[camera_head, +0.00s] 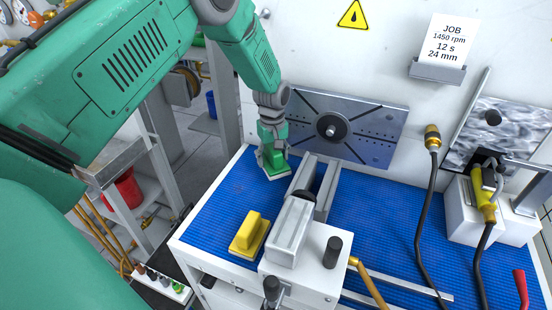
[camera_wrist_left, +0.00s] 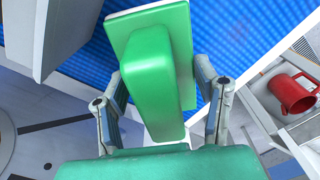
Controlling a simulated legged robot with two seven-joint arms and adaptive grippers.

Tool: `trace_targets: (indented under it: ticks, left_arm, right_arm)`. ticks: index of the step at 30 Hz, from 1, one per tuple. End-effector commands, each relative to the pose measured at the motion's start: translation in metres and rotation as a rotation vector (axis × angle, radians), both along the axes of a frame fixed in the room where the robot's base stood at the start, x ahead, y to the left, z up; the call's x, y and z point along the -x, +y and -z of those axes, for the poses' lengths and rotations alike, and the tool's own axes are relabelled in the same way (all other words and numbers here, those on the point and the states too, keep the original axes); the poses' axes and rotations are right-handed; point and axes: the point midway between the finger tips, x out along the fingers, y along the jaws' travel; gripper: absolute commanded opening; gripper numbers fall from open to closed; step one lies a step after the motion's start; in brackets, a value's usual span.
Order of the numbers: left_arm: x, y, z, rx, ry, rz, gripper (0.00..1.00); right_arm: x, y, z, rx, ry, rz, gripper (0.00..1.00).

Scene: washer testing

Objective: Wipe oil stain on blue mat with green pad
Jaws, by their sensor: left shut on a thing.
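The green pad (camera_head: 277,171) has a block-like grip on a flat base and is at the back left of the blue mat (camera_head: 225,207). My left gripper (camera_head: 272,150) is shut on the pad's grip from above. In the left wrist view, the green pad (camera_wrist_left: 155,75) sits between the two fingers, with the blue mat (camera_wrist_left: 87,55) behind it. I cannot tell if the pad's base touches the mat. My right gripper is not in view.
A yellow pad (camera_head: 250,234) lies on the mat at the front left. A grey and white clamp fixture (camera_head: 305,240) stands right of it. A metal plate (camera_head: 345,127) stands at the back wall. Black hoses (camera_head: 424,215) and a white block (camera_head: 470,215) occupy the right.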

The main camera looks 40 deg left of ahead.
Motion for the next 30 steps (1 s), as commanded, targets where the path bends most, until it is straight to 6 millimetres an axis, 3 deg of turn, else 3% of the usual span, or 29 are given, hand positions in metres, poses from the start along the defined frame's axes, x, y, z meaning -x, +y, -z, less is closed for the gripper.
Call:
trace_targets:
  ticks: [3, 9, 30]
  left_arm:
    - [0.001, 0.002, -0.014, 0.000, -0.001, 0.001, 0.24]
    - [0.003, 0.003, -0.022, 0.000, -0.001, 0.002, 0.24]
    - [0.006, 0.001, -0.022, 0.000, 0.000, 0.003, 0.24]
  right_arm:
    - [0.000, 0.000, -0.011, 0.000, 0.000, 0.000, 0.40]
    - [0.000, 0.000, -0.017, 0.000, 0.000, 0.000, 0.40]
    - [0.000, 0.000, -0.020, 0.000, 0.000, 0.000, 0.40]
